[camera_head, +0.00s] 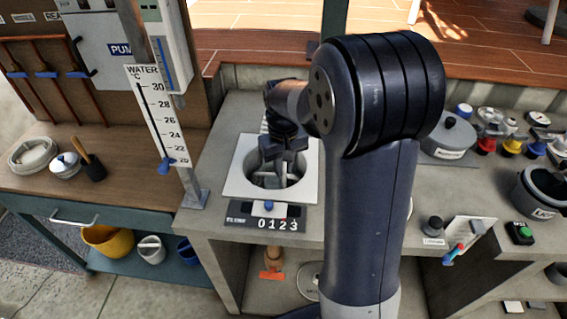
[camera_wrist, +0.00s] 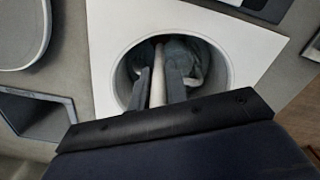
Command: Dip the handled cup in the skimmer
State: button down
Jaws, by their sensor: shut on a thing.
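The skimmer is a white square plate (camera_head: 236,180) with a round opening, set in the grey counter. It also shows in the wrist view (camera_wrist: 108,35). My gripper (camera_head: 270,178) points down into the opening. In the wrist view, my gripper's two fingers (camera_wrist: 160,88) are shut on the pale handle (camera_wrist: 157,70) of the handled cup. The handle runs down into the opening. A greyish, rounded form lies beside it inside the well, partly behind the right finger. The cup's bowl and its depth against any water cannot be made out clearly.
A tall water thermometer board (camera_head: 152,115) stands close on the left. A lidded grey pot (camera_head: 449,138) and several coloured-cap items stand to the right.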

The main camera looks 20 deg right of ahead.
aim_at(283, 182)
jog(key=shift+f+b, duration=2.1)
jog(key=shift+f, duration=1.35)
jog(key=shift+r, duration=0.15)
jog(key=shift+r+p, duration=6.8)
jog(key=shift+r, duration=1.4)
